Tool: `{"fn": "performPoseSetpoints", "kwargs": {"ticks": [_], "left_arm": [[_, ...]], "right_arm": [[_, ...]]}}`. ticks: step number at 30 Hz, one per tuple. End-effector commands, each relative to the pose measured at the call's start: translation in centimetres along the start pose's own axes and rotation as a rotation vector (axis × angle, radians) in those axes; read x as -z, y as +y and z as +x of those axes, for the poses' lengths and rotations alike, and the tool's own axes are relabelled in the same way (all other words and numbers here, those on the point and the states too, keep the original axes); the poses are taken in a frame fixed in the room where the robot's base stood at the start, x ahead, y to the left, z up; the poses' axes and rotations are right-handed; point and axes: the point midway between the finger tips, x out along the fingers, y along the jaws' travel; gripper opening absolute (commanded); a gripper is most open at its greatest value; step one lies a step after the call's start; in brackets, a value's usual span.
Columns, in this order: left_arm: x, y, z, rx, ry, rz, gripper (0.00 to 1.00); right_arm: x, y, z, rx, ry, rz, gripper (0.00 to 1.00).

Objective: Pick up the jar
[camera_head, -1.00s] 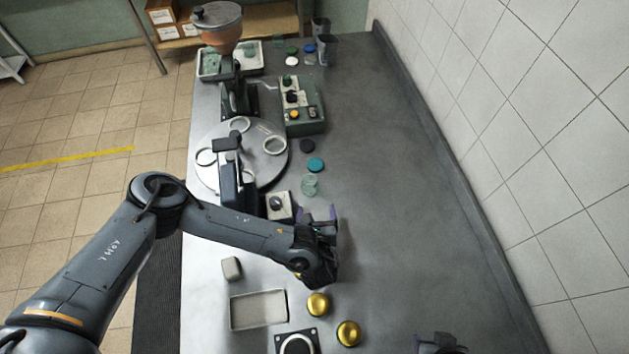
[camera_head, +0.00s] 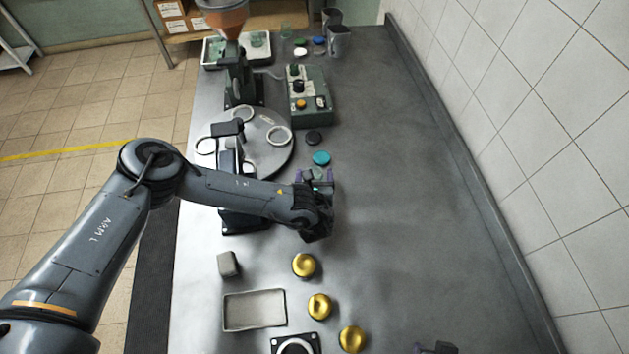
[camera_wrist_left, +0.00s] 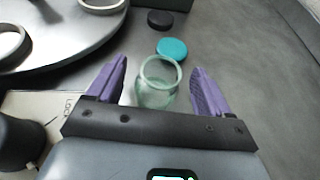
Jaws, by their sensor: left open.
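The jar (camera_wrist_left: 158,84) is clear greenish glass, open at the top. In the left wrist view it stands between the two purple fingers of my left gripper (camera_wrist_left: 157,88), with a gap on each side. The left gripper is open and empty. In the head view the left gripper (camera_head: 315,177) reaches over the steel bench by the turntable, and its fingers largely hide the jar. A dark part that looks like my right gripper (camera_head: 436,348) shows at the bottom edge, too cut off to read its jaws.
A teal lid (camera_head: 321,158) and a black lid (camera_head: 313,137) lie just beyond the jar. The round turntable (camera_head: 262,158) and its post are close on the left. Several gold lids (camera_head: 304,265) and a shallow tray (camera_head: 254,310) lie nearer. The bench's right side is clear.

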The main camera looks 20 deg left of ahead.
Motion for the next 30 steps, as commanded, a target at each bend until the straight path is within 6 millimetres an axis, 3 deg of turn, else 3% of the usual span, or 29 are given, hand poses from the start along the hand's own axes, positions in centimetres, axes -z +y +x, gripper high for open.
{"fn": "performPoseSetpoints", "kwargs": {"ticks": [4, 14, 25, 30], "left_arm": [[0.3, 0.0, 1.5, 0.000, -0.001, 0.000, 0.80], [0.1, 0.0, 1.8, 0.000, 0.001, 0.001, 0.80], [0.1, 0.0, 1.8, 0.000, 0.001, 0.001, 0.24], [0.1, 0.0, 1.8, 0.000, 0.000, 0.001, 0.21]], "right_arm": [[-0.4, 0.0, 1.4, 0.000, -0.001, 0.000, 0.43], [-0.5, 0.0, 1.4, -0.003, -0.001, -0.003, 0.43], [-0.5, 0.2, 1.4, -0.007, -0.001, -0.009, 0.43], [-0.4, 0.2, 1.4, -0.007, 0.000, -0.008, 0.43]]}}
